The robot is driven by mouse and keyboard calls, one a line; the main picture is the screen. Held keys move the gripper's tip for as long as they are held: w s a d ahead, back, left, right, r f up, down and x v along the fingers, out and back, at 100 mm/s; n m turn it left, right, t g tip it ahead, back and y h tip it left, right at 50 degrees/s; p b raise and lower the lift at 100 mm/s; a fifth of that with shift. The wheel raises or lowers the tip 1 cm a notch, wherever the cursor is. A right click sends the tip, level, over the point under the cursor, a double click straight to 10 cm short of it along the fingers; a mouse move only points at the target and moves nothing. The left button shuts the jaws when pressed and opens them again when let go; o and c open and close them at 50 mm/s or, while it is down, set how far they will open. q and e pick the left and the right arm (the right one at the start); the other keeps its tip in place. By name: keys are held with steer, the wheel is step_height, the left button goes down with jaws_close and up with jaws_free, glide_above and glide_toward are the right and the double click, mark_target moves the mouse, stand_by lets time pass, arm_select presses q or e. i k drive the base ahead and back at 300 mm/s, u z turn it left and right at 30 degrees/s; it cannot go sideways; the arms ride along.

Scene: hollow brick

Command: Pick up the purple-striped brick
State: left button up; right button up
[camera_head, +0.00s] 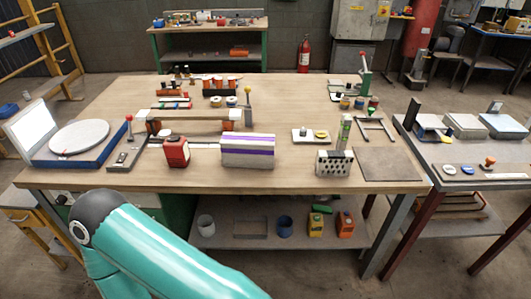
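The purple-striped brick (246,158) is a pale block with a purple band running along its upper part. It rests on the wooden workbench (225,180), near the middle of the front half. Its front and top faces show, and nothing covers it. A teal link of my own arm shows at the lower left, in front of the bench and apart from the brick. Neither of my grippers is in view.
A red canister (176,152) stands just left of the brick. A small white tray (300,137) lies to its right, and a grey block with holes (333,168) stands farther right. A blue-based device (85,155) is at the left. The bench's front strip is mostly clear.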

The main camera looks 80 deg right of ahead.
mark_target(238, 149)
steer(key=z, duration=0.35)
steer(key=k, duration=0.2)
steer(key=u, duration=0.85)
steer(key=i, duration=0.1)
steer(key=z, duration=2.4)
steer(key=i, duration=0.75)
steer(key=u, duration=0.25)
steer(key=k, duration=0.85)
steer(key=z, duration=0.25)
steer(key=i, duration=0.85)
steer(key=u, duration=0.1)
